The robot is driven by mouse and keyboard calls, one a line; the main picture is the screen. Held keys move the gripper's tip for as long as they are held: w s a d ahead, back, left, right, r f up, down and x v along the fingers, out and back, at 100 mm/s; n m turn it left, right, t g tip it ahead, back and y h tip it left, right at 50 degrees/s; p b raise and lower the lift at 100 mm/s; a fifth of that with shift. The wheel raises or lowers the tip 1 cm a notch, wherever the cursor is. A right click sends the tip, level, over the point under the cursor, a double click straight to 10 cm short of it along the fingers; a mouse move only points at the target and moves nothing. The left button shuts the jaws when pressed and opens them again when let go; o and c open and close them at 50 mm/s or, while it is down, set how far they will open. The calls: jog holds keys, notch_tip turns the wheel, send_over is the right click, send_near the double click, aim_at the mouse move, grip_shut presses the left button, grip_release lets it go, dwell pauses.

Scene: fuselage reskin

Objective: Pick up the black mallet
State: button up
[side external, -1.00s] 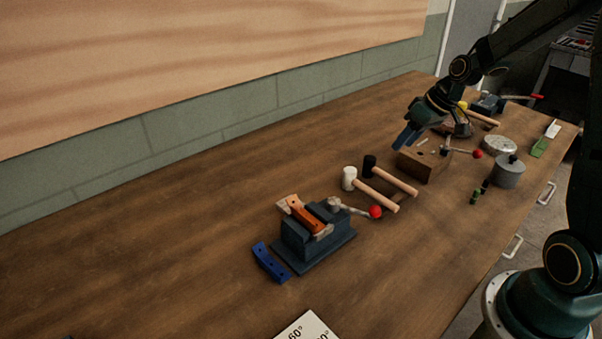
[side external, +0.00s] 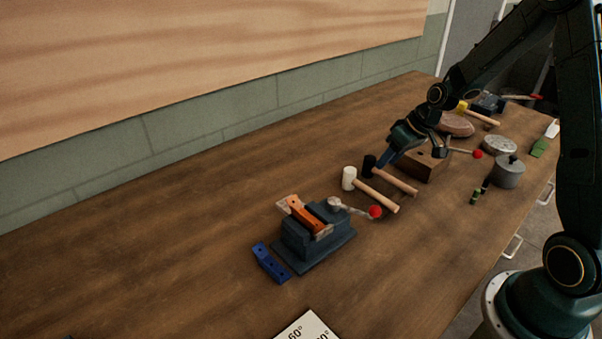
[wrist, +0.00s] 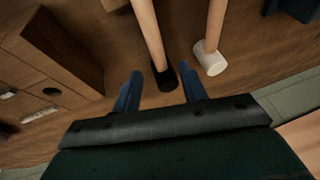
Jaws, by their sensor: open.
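The black mallet (side external: 369,166) lies on the wooden bench, with a black head and a pale wooden handle pointing to the lower right. In the wrist view its black head (wrist: 166,79) shows between the two blue fingertips. My gripper (side external: 383,161) is open and empty, low beside the head in the side view. In the wrist view the fingers (wrist: 160,88) stand on either side of the head, with gaps showing. I cannot tell the exact height of the fingertips above the bench.
A white-headed mallet (side external: 349,178) lies close beside the black one; its head (wrist: 209,58) is near the right finger. A wooden block (side external: 428,166) stands on the other side. A vise (side external: 310,240) with an orange piece is nearer the camera. The bench's left part is clear.

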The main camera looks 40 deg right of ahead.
aim_at(369, 169)
jog(key=shift+x, duration=2.1)
jog(key=shift+c, duration=0.2)
grip_shut()
